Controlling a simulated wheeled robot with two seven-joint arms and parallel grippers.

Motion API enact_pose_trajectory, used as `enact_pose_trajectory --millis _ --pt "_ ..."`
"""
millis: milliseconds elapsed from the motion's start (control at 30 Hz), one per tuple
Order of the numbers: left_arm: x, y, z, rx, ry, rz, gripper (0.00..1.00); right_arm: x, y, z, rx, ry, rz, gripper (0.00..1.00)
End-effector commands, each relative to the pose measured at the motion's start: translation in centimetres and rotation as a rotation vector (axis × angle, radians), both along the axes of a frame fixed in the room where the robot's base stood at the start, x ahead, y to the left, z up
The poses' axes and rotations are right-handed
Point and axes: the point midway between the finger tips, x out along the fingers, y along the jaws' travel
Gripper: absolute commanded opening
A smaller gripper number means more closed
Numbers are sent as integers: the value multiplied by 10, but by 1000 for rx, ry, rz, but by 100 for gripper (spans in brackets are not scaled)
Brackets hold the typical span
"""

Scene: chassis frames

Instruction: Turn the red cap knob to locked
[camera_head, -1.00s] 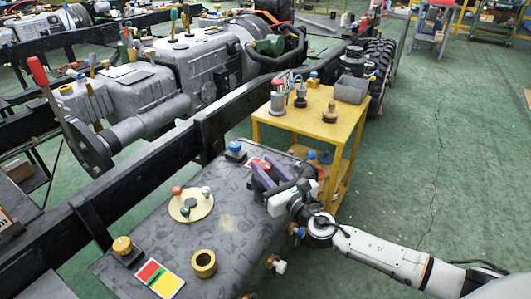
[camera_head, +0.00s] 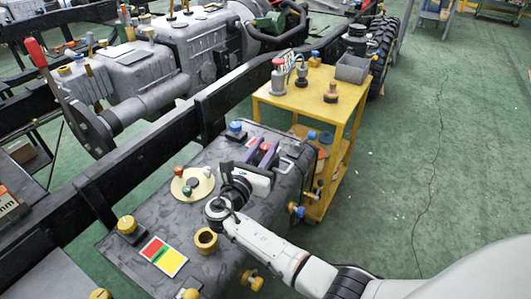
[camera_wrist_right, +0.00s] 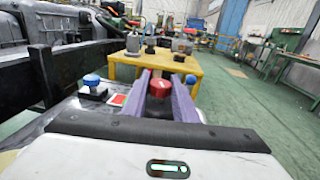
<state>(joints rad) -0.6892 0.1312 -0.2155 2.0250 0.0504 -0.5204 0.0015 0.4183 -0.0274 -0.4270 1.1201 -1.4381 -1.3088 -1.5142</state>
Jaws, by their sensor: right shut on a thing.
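The red cap knob (camera_head: 265,146) stands at the far end of the dark tabletop (camera_head: 222,251). It also shows in the right wrist view (camera_wrist_right: 159,88), its red top between my two purple fingers. My right gripper (camera_head: 262,153) is shut on the knob; in the wrist view its fingers (camera_wrist_right: 160,96) lie on either side of it. The lower part of the knob and any lock markings are hidden by the fingers or too small to read. My left gripper is in neither view.
A blue-capped knob (camera_head: 236,127) stands left of the gripper. A round plate (camera_head: 201,192) with small knobs, a brass ring (camera_head: 206,240), a yellow knob (camera_head: 127,224) and a coloured card (camera_head: 172,264) lie nearer. A yellow cart (camera_head: 338,114) stands beyond the table.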

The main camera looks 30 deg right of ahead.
Motion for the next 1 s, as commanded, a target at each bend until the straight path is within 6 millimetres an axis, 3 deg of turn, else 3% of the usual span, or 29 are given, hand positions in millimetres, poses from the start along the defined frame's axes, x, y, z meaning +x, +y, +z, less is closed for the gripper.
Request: enact_pose_trajectory --millis 33,300,1000 --pt "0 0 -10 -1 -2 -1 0 2 2 -5 1 -3 -40 3" --pt "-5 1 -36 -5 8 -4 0 2 1 -4 0 -4 -231 3" --pt "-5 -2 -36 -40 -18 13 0 1 -1 1 0 -3 -367 3"
